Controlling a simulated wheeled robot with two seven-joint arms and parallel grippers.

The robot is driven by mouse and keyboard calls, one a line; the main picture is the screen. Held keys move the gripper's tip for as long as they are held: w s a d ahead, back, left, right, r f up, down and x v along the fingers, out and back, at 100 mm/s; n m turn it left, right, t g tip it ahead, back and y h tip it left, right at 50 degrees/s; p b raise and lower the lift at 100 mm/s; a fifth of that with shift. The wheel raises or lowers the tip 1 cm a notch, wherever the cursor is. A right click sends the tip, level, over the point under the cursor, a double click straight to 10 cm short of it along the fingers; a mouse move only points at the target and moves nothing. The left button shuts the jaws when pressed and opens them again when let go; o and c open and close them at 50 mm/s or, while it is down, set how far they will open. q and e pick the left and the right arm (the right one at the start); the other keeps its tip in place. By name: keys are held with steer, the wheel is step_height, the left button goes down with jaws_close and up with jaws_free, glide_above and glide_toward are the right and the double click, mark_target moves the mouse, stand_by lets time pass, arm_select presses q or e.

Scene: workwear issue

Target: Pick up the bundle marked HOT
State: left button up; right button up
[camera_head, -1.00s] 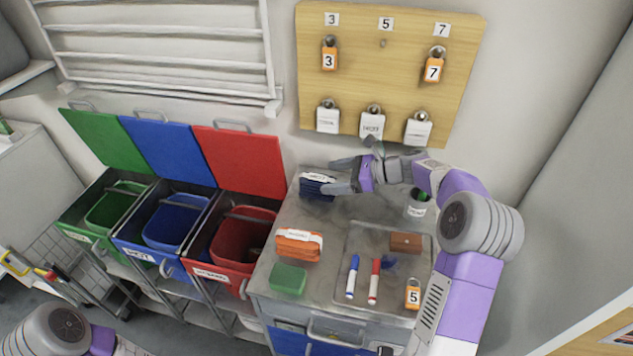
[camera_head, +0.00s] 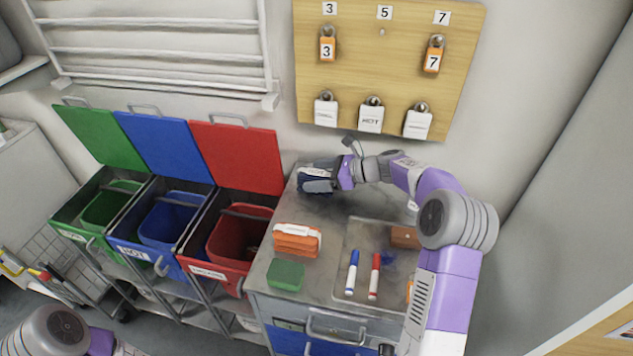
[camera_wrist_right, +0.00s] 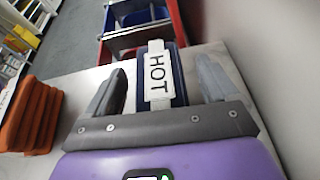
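The bundle marked HOT (camera_head: 314,172) is dark blue with a white label band and lies at the back left of the grey worktop. In the right wrist view the HOT bundle (camera_wrist_right: 158,75) sits between my fingers, its label readable. My right gripper (camera_head: 310,179) is at the bundle with one finger on each side. In the right wrist view my right gripper (camera_wrist_right: 160,70) is open, with a gap between each finger and the bundle. The gripper partly hides the bundle in the head view. My left gripper is out of view.
An orange bundle (camera_head: 297,240) and a green block (camera_head: 285,275) lie nearer the front. A tray (camera_head: 395,285) holds a blue marker (camera_head: 352,270), a red marker (camera_head: 375,275) and a brown item (camera_head: 404,236). Lidded bins stand left; the wall rises behind.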

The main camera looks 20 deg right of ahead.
steer(key=c, duration=1.4)
